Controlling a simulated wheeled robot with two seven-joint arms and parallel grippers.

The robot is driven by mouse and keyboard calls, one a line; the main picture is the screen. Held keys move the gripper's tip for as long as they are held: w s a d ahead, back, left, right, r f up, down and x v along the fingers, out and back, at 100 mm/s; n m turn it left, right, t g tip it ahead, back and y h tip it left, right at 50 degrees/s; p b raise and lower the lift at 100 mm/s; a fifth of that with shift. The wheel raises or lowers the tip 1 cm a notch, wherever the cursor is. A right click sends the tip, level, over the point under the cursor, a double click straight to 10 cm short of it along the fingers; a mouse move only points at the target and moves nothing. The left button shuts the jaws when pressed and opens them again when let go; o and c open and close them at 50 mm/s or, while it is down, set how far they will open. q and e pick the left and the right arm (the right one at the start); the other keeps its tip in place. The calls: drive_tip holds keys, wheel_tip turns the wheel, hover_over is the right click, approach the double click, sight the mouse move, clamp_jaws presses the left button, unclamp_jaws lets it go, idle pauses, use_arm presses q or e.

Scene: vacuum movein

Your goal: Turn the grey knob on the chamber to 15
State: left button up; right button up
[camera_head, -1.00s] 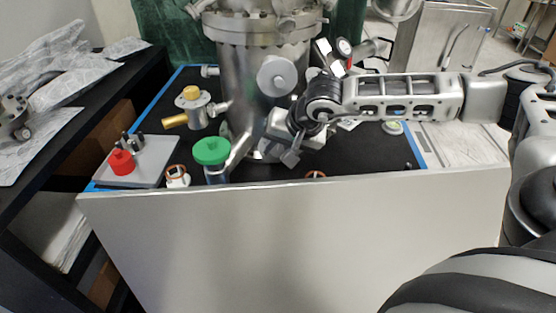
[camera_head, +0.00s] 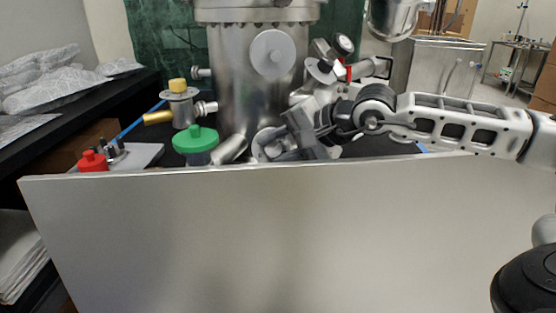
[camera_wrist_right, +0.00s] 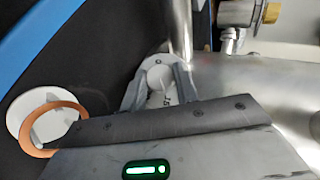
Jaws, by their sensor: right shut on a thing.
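The steel chamber (camera_head: 240,85) stands upright on the black tabletop behind a pale front panel. My right gripper (camera_head: 272,147) comes in from the right, low at the chamber's front. In the right wrist view, its two grey fingers (camera_wrist_right: 160,80) are shut on a pale grey round knob (camera_wrist_right: 158,74), one finger on each side. My left gripper is not in view.
A green-capped part (camera_head: 195,137), a yellow-topped valve (camera_head: 179,95) and a red part (camera_head: 93,160) stand left of the chamber. A copper ring (camera_wrist_right: 45,128) lies near the gripper. The pale panel (camera_head: 270,230) fills the front.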

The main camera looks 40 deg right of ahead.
drive_tip(key=shift+d, duration=0.1)
idle(0.3)
drive_tip(key=o, duration=1)
drive_tip(key=shift+c, duration=0.2)
drive_tip(key=shift+r, duration=0.1)
drive_tip(key=v, duration=1.5)
drive_tip(key=shift+s+d+p, duration=0.15)
drive_tip(key=shift+s+p, duration=0.25)
drive_tip(key=shift+r, duration=0.2)
